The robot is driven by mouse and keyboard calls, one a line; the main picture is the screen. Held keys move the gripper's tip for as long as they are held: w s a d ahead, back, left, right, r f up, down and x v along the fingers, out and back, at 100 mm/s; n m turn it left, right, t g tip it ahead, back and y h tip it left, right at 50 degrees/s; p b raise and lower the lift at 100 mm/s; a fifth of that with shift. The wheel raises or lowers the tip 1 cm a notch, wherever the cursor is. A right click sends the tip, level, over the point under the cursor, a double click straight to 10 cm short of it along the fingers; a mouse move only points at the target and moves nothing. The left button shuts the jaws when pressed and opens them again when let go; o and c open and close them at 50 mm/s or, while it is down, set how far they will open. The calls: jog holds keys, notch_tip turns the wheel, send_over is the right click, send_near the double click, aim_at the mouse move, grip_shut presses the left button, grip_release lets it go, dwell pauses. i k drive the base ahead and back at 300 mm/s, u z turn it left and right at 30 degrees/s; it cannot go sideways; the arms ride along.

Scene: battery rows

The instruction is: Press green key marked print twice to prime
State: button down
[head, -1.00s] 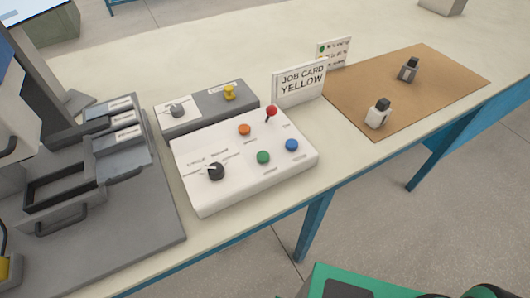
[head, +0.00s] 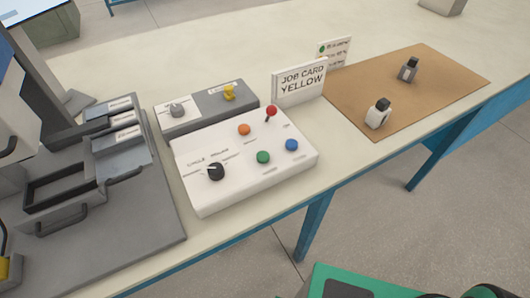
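The green key (head: 263,157) is a round button on the front part of a white control panel (head: 215,201). The label by it is too small to read. A blue button (head: 292,145) sits to its right and an orange button (head: 244,130) behind it. A black knob (head: 216,172) with a white pointer is at the panel's left. A small lever with a red ball (head: 271,111) stands at the back right. My gripper is not recognisable in the head view, and nothing touches the buttons.
A grey box (head: 207,106) with a grey knob and a yellow knob stands behind the panel. A card reading "JOB CARD YELLOW" (head: 301,80) stands to the right. A grey machine with trays (head: 62,190) is at left.

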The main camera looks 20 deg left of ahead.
aim_at(263, 157)
jog(key=u, duration=1.85)
jog(key=k, duration=1)
jog(key=z, duration=0.85)
jog(key=i, duration=1)
